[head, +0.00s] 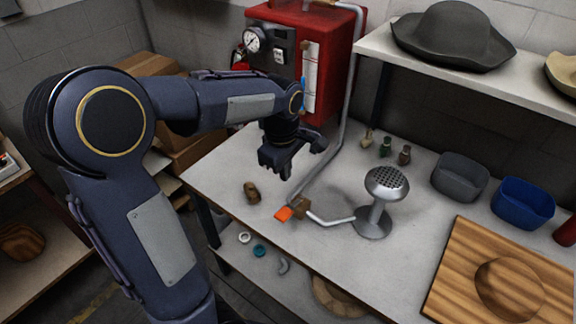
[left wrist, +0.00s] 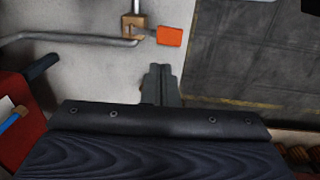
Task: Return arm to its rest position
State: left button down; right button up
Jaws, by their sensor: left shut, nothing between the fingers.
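My left arm comes in from the left in the head view. Its gripper (head: 284,172) hangs above the back left part of the workbench (head: 335,255), near the red machine. In the left wrist view the left gripper (left wrist: 161,72) has its fingers together with nothing between them. A valve with an orange handle (head: 284,213) lies to the front of the gripper and apart from it. The orange handle also shows in the left wrist view (left wrist: 169,36). My right gripper is in neither view.
A red machine with a gauge (head: 305,60) stands behind the gripper. A grey bin (head: 460,177), a blue bin (head: 523,203) and a wooden board (head: 460,285) are at right. A dark hat (head: 452,38) rests on the shelf.

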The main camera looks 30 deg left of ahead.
pick_arm(q)
jog(key=s+d+r+m+t+h, duration=0.1)
jog(key=s+d+m+t+h, duration=0.1)
jog(key=s+d+m, duration=0.2)
jog(key=s+d+r+m+t+h, duration=0.1)
jog(key=s+d+m+t, duration=0.1)
jog(key=s+m, duration=0.9)
jog(key=s+d, duration=0.1)
jog(key=s, duration=0.2)
jog(key=shift+s+d+t+h, duration=0.25)
jog(key=shift+d+t+h, duration=0.1)
jog(key=shift+t+h, duration=0.05)
